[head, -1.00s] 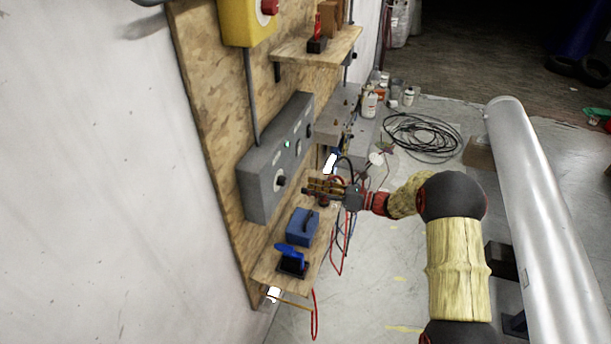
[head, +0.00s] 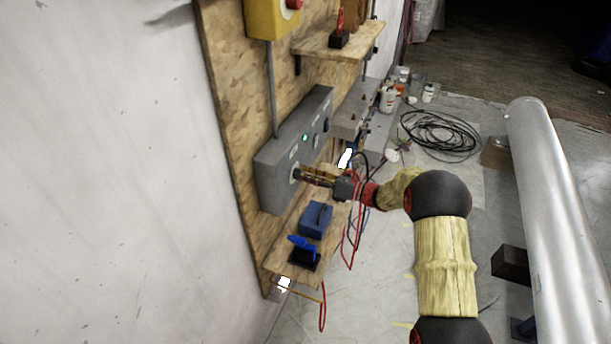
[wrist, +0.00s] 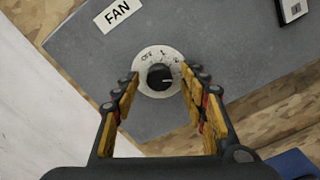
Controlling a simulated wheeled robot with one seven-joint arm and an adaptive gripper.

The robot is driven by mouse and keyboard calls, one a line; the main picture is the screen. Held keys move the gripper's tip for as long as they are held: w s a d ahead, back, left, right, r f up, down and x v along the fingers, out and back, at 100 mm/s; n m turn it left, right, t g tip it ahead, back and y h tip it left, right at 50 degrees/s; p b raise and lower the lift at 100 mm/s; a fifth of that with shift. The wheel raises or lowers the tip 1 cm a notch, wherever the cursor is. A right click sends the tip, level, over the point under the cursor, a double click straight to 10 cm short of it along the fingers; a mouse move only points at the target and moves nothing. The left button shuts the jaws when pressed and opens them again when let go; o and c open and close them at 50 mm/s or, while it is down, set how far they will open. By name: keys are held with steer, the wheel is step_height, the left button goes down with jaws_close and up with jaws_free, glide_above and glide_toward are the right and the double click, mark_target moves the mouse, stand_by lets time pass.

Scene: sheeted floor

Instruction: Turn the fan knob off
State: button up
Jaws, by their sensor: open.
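The fan knob (wrist: 159,76) is a black round knob on a white dial with position marks, one reading OFF. The dial sits on a grey control box (head: 270,175) below a white FAN label (wrist: 118,12). The knob's white pointer mark seems to face right, away from the OFF mark; the exact setting is too small to tell. My gripper (wrist: 160,92) is open, with its yellow-padded fingers on either side of the dial in the wrist view. In the head view my gripper (head: 302,174) is at the box front and hides most of the knob. I cannot tell whether the fingers touch it.
A shelf below the box holds a blue box (head: 315,219) and a blue-handled tool (head: 303,250). A yellow box with a red button (head: 270,18) is mounted above. Red cables (head: 351,235) hang beside the shelf.

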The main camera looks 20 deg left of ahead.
steer(key=shift+c, duration=0.3)
jaws_close()
steer(key=shift+f+n+b, duration=0.1)
steer(key=shift+n+b, duration=0.3)
steer(key=shift+b, duration=0.2)
steer(key=n+b, duration=2.3)
steer(key=b, duration=1)
steer(key=shift+s+f, duration=0.1)
steer(key=shift+f, duration=0.05)
